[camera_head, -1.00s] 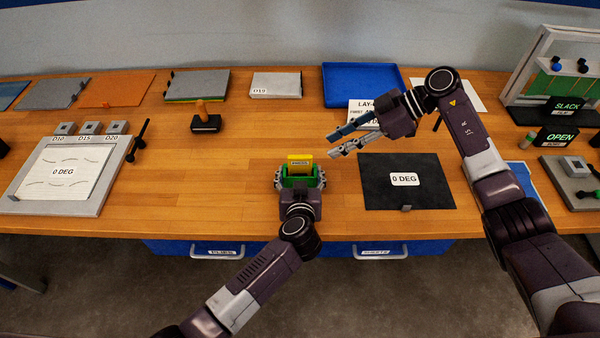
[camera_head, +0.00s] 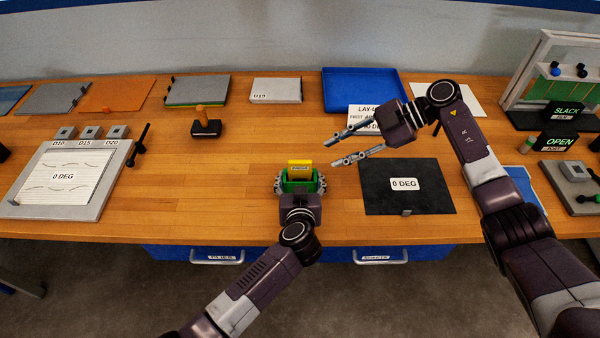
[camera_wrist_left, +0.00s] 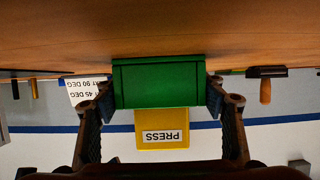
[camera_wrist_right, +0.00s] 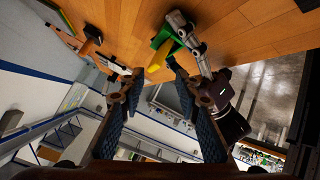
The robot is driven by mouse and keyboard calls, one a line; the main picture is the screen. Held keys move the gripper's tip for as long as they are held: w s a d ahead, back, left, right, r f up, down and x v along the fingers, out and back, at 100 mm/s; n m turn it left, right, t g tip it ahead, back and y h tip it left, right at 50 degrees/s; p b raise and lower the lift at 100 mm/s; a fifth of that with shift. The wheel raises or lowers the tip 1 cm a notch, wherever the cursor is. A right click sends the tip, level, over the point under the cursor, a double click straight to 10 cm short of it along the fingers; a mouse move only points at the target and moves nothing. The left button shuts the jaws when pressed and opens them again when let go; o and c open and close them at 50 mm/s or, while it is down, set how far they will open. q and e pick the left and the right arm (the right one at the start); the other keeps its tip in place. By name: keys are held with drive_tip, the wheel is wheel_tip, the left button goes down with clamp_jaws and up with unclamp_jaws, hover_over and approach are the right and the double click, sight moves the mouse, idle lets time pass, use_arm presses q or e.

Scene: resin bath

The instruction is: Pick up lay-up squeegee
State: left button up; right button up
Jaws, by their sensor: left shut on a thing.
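A green block with a yellow plate marked PRESS (camera_head: 300,171), which looks like the lay-up squeegee, stands upright at the front middle of the bench. My left gripper (camera_head: 300,186) is shut on its green part from the front. The left wrist view shows the green part (camera_wrist_left: 158,82) between the two fingers, with the yellow plate (camera_wrist_left: 162,128) free of them. I cannot tell whether its base touches the bench. My right gripper (camera_head: 338,152) is open and empty, above the bench behind and right of the squeegee. The right wrist view shows its spread fingers (camera_wrist_right: 158,105).
A black 0 DEG sheet (camera_head: 380,200) lies right of the squeegee. A black block with a wooden handle (camera_head: 205,127) stands behind left. A blue tray (camera_head: 345,105) and a LAY-UP card (camera_head: 364,112) are at the back.

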sight(300, 167)
drive_tip(key=a+f+n+y, duration=0.1)
drive_tip(key=a+f+n, duration=0.1)
drive_tip(key=n, duration=0.8)
drive_tip(key=a+f+n+y, duration=0.1)
drive_tip(key=a+n, duration=0.3)
drive_tip(key=n, duration=0.6)
drive_tip(key=a+f+n+y, duration=0.1)
drive_tip(key=a+f+n, duration=0.2)
drive_tip(key=n, duration=0.6)
drive_tip(key=shift+a+f+n+y, duration=0.3)
drive_tip(key=shift+a+n, duration=0.05)
drive_tip(key=shift+n, duration=0.05)
clamp_jaws()
